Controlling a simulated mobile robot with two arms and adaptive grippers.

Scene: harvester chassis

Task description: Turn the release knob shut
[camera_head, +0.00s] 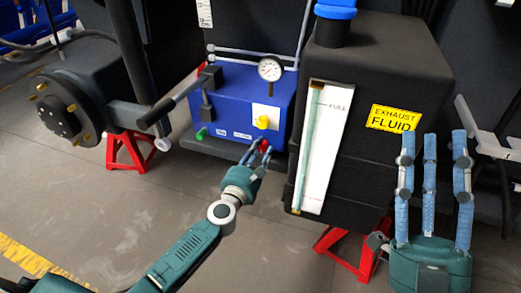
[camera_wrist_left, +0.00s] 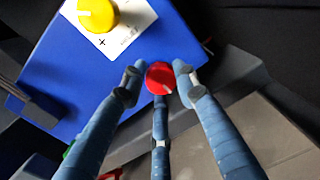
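A blue hydraulic pump box (camera_head: 228,97) with a round gauge (camera_head: 270,69) stands left of the black tank. A red knob (camera_wrist_left: 160,78) with a pale pointer line sits on its face near the lower right edge; it also shows in the head view (camera_head: 264,146). A yellow knob (camera_wrist_left: 97,14) sits on a white plate marked plus and minus; the head view shows it too (camera_head: 263,122). My left gripper (camera_wrist_left: 159,76) has its fingers drawn in around the red knob, their tips close against its sides. My right gripper (camera_head: 432,145) is open and empty in front of the tank.
The black exhaust fluid tank (camera_head: 385,70) stands on a red stand (camera_head: 350,257), close right of the pump. A green knob (camera_head: 201,133) and a black lever (camera_head: 180,97) are at the pump's left.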

